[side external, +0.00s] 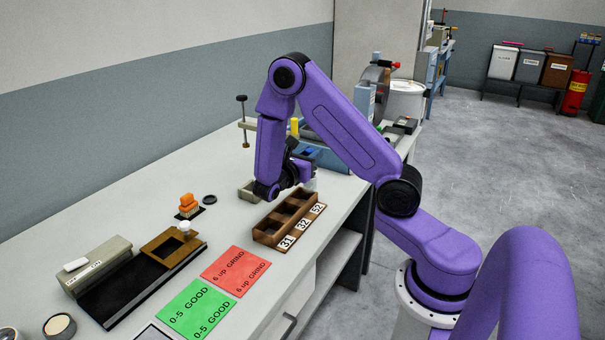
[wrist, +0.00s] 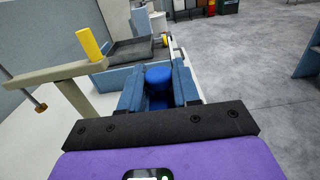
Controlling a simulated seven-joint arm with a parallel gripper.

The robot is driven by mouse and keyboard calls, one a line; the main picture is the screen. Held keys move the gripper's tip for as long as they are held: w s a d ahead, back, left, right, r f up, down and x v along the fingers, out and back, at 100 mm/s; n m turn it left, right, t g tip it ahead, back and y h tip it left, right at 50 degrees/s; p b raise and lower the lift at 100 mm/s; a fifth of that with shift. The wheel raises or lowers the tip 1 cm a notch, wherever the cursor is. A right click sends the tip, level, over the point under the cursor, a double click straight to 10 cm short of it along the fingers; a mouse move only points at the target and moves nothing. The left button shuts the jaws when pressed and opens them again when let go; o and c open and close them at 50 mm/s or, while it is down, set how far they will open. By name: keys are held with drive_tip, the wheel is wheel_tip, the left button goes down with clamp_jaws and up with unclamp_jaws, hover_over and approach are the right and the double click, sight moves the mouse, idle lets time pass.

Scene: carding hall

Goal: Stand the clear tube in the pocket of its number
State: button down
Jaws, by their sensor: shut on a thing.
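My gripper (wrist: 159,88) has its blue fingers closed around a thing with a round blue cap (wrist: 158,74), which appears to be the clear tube. In the side view my gripper is mostly behind my own wrist, over the bench past the wooden rack. The tube's body and number cannot be read. The brown wooden rack (side external: 266,240) has three pockets in a row, with white labels 31 (side external: 287,243), 32 (side external: 303,225) and 52 (side external: 318,208) along its front. The pockets look empty, though the far one is partly hidden.
A red card (side external: 236,270) and a green card (side external: 197,308) lie left of the rack. A beige bracket with a yellow peg (wrist: 89,44) stands left of my fingers in the wrist view.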

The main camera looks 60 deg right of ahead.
drive_tip(key=w+d+f, duration=0.2)
drive_tip(key=w+f, duration=0.1)
drive_tip(key=f, duration=0.4)
drive_tip(key=shift+w+f, duration=0.2)
drive_tip(key=shift+f, duration=0.2)
drive_tip(key=c, duration=0.8)
unclamp_jaws()
drive_tip(key=shift+f, duration=0.15)
